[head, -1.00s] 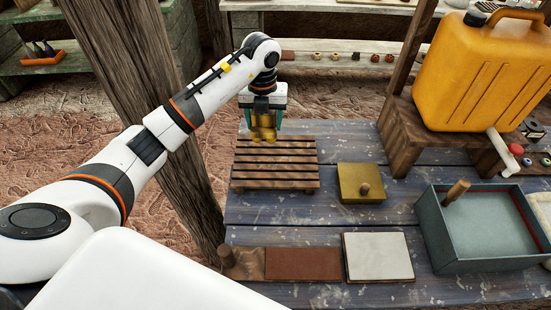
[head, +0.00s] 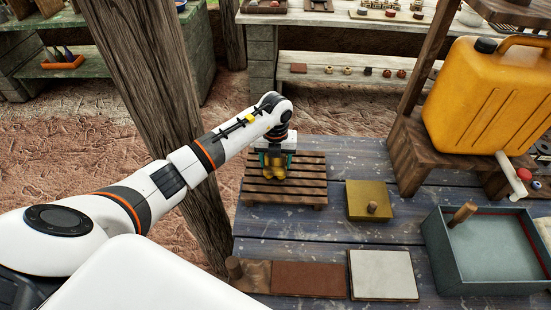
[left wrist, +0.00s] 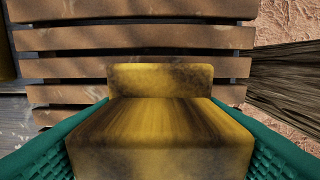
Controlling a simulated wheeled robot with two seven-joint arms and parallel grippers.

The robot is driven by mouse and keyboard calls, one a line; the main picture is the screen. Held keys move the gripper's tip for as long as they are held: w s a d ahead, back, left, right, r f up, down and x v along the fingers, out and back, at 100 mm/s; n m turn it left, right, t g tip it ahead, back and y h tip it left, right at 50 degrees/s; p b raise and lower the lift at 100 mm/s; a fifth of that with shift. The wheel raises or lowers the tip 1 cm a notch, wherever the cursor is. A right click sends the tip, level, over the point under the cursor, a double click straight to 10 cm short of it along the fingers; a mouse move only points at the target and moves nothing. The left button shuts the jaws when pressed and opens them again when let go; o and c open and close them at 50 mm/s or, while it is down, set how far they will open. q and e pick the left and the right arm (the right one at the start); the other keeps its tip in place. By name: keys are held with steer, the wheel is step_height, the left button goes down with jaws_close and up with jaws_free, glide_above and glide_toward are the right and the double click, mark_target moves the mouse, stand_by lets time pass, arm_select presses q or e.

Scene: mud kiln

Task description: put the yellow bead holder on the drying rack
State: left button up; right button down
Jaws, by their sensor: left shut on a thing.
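The yellow bead holder (head: 275,172) is a small mottled yellow-brown block with a stepped end. It is held between the teal fingers of my left gripper (head: 275,158), which is shut on it. In the left wrist view the bead holder (left wrist: 160,125) fills the lower middle between both fingers. The drying rack (head: 305,185) is a low slatted wooden rack on the blue table. The holder is over the rack's left part; whether it touches the slats I cannot tell. In the left wrist view the rack slats (left wrist: 140,40) lie behind it. My right gripper is not in view.
A yellow lidded box (head: 362,205) stands right of the rack. A brown slab (head: 308,279) and a white tile (head: 383,275) lie at the front. A blue-grey basin (head: 480,270) and an orange jerrycan (head: 485,100) are at the right. A wooden post (head: 150,90) stands left of the rack.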

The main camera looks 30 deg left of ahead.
arm_select(q)
steer(key=shift+f, duration=0.1)
steer(key=o, duration=0.9)
steer(key=shift+r, duration=0.3)
step_height(320, 180, up, 11)
steer(key=b, duration=0.3)
steer(key=shift+f, duration=0.2)
steer(key=shift+r, duration=0.55)
